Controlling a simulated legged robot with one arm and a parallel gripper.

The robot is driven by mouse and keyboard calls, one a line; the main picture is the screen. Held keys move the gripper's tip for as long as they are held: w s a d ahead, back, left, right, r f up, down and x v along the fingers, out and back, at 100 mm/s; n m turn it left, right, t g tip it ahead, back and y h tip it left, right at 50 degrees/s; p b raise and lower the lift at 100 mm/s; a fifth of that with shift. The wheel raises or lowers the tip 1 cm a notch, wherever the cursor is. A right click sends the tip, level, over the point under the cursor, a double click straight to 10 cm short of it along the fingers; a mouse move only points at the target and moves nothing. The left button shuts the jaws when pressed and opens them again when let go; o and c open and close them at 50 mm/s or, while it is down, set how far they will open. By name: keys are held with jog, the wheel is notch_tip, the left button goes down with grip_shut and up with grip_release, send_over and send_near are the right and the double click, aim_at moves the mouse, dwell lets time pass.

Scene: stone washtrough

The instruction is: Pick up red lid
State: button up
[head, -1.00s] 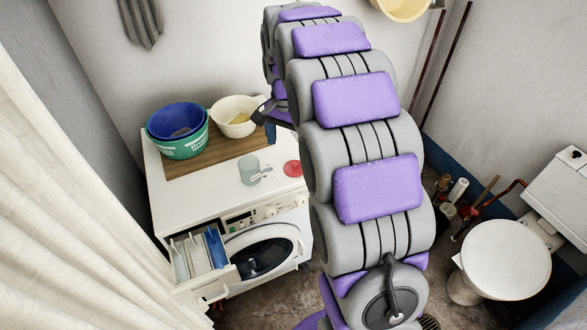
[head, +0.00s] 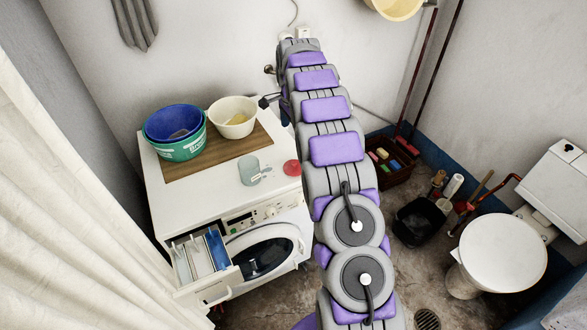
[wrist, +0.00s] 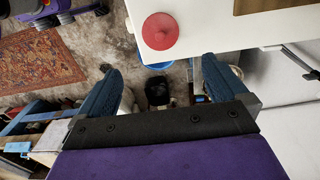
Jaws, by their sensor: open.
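The red lid (head: 292,168) lies flat near the right edge of the white washing machine top (head: 215,192), beside a pale grey-green mug (head: 250,171). In the wrist view the round red lid (wrist: 160,31) with its small knob sits at the corner of the white top. My gripper (wrist: 152,80) is open and empty. In that view its two blue fingers are spread apart, and the lid lies beyond them, not touching. In the head view my arm hides most of the gripper, and only a dark part shows by the machine's back right corner.
A wooden board (head: 195,168) carries blue and green basins (head: 176,132) and a cream bowl (head: 232,117). The machine's detergent drawer (head: 205,266) is pulled out. A crate (head: 390,160), black bucket (head: 418,221) and toilet (head: 500,255) stand right of my arm. A curtain (head: 75,200) hangs at left.

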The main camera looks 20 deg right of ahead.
jog(key=b, duration=0.3)
send_over(294, 162)
jog(key=f, duration=1.1)
jog(key=shift+s+a, duration=0.2)
jog(key=shift+a, duration=0.1)
jog(key=shift+w+d+f+b, duration=0.15)
jog(key=shift+f+b, duration=0.25)
jog(key=shift+f, duration=0.95)
jog(key=shift+d+f+b, duration=0.15)
jog(key=shift+f+b, duration=0.25)
jog(key=shift+f, duration=0.95)
jog(key=shift+c, duration=0.5)
jog(key=c, duration=0.7)
